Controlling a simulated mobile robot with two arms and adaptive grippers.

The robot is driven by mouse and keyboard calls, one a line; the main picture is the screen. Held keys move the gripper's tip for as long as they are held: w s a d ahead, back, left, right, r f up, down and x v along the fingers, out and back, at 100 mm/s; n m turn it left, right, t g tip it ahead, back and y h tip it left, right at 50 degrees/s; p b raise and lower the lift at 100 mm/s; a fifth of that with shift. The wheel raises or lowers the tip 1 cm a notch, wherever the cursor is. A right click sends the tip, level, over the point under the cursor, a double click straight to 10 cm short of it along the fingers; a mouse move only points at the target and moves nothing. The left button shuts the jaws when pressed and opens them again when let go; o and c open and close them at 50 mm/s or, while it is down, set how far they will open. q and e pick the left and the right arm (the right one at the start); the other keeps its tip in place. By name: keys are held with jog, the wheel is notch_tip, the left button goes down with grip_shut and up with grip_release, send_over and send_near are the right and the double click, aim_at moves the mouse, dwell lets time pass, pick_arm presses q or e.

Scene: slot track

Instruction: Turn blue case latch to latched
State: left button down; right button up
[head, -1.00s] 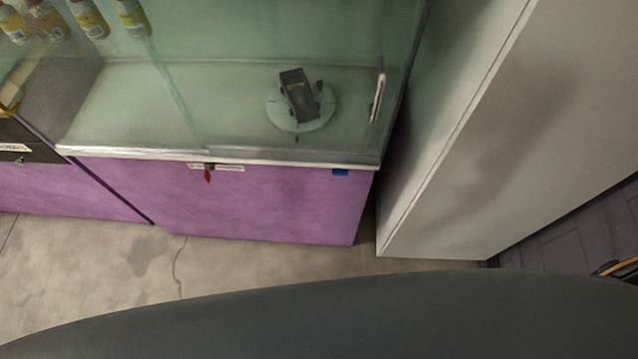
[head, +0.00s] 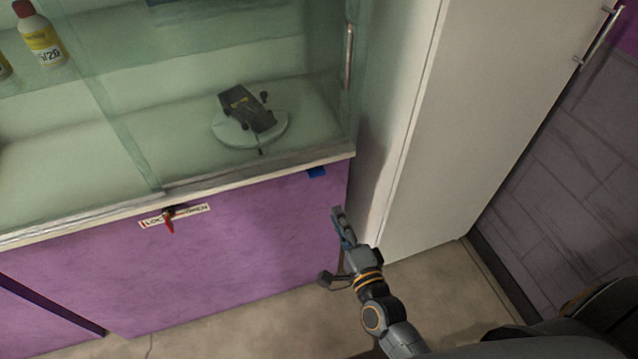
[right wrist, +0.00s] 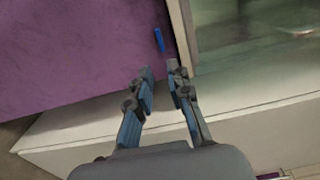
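The display case has a purple front panel (head: 230,260) under a pale ledge and a glass top. A small red latch handle (head: 168,224) hangs on a white lettered plate (head: 195,213) and points down, slightly tilted. A small blue tag (head: 317,172) sits at the panel's upper right corner; it also shows in the right wrist view (right wrist: 159,40). My right gripper (head: 339,213) is near the case's right end, below the tag and well right of the latch. In the right wrist view its fingers (right wrist: 160,72) are a little apart and empty. My left gripper is out of view.
A dark model car (head: 247,108) stands on a round turntable (head: 215,128) behind the glass. A bottle (head: 40,35) is at the upper left. A tall pale cabinet (head: 450,130) stands close on the right. The space before the purple panel is clear.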

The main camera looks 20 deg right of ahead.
aim_at(318, 176)
jog(key=w, duration=1.3)
jog(key=shift+w+a, duration=0.2)
jog(key=shift+a, duration=0.1)
grip_shut()
